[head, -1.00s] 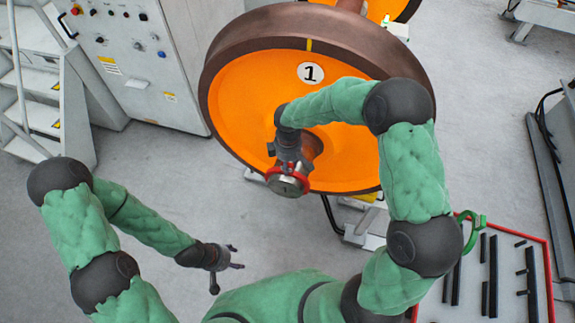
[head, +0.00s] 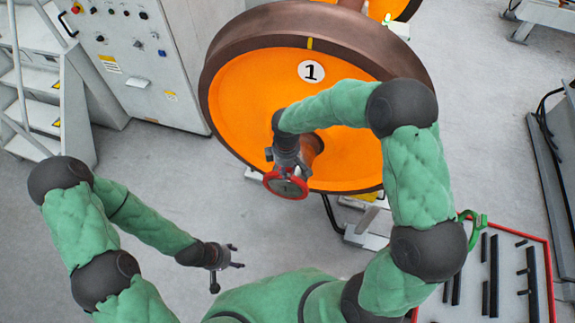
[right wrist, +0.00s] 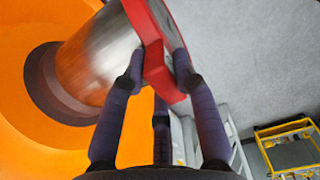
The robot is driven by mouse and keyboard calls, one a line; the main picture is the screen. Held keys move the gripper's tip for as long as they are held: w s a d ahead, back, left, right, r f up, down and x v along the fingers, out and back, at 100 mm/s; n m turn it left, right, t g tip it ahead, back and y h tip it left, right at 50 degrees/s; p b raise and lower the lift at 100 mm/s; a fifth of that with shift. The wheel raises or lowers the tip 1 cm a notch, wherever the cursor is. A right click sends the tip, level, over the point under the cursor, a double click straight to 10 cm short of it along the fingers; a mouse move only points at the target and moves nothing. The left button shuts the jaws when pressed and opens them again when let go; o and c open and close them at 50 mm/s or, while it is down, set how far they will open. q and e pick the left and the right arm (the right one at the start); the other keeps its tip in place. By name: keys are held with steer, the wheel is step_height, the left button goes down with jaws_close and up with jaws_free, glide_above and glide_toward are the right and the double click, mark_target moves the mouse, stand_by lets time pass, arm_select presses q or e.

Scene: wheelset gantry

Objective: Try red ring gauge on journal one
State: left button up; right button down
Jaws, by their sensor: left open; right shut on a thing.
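The wheel marked 1 (head: 240,95) has an orange face, and its journal (head: 288,187) points towards me. The red ring gauge (head: 304,189) sits at the journal's outer end, its rim framing the grey end face. My right gripper (head: 285,163) is shut on the ring. In the right wrist view, the fingers (right wrist: 155,78) hold the red ring (right wrist: 157,66) at the end of the shiny journal (right wrist: 92,62). I cannot tell whether the ring still overlaps the journal's edge. My left gripper (head: 234,257) is open and empty, low over the floor.
A red-rimmed tray (head: 548,275) with black bars stands at lower right, with a green ring (head: 476,230) at its back left corner, partly behind my right arm. A control cabinet (head: 140,65) and steps (head: 40,95) stand at left.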

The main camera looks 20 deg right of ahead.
steer(key=s+a+b, duration=0.1)
steer(key=s+a, duration=0.3)
steer(key=s, duration=0.2)
steer(key=shift+s+a, duration=0.2)
steer(key=shift+s, duration=0.1)
stand_by(0.8)
stand_by(0.5)
